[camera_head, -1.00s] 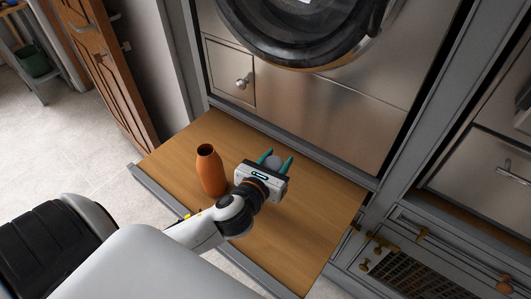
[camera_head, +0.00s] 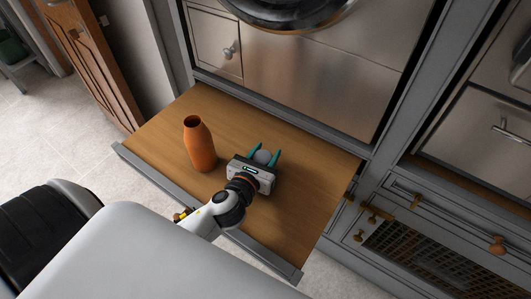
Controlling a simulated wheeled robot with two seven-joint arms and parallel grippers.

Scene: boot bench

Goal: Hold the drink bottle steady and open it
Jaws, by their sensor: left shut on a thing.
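My left gripper (camera_head: 266,152) reaches over the wooden pull-out shelf. Its two teal fingers are shut on a pale grey round thing (camera_head: 263,157), which shows only as a small rounded top. The gripper body hides the rest of it, so I cannot tell for sure that it is the drink bottle, or whether it touches the shelf. An orange bottle-shaped vessel (camera_head: 200,146) with a dark open mouth stands upright on the shelf, left of the gripper and apart from it. My right gripper is not in view.
The wooden shelf (camera_head: 310,190) has a grey front edge and bare room right of the gripper. Steel cabinet fronts with a knob (camera_head: 229,50) rise behind it. A brown wooden door (camera_head: 88,50) stands at left.

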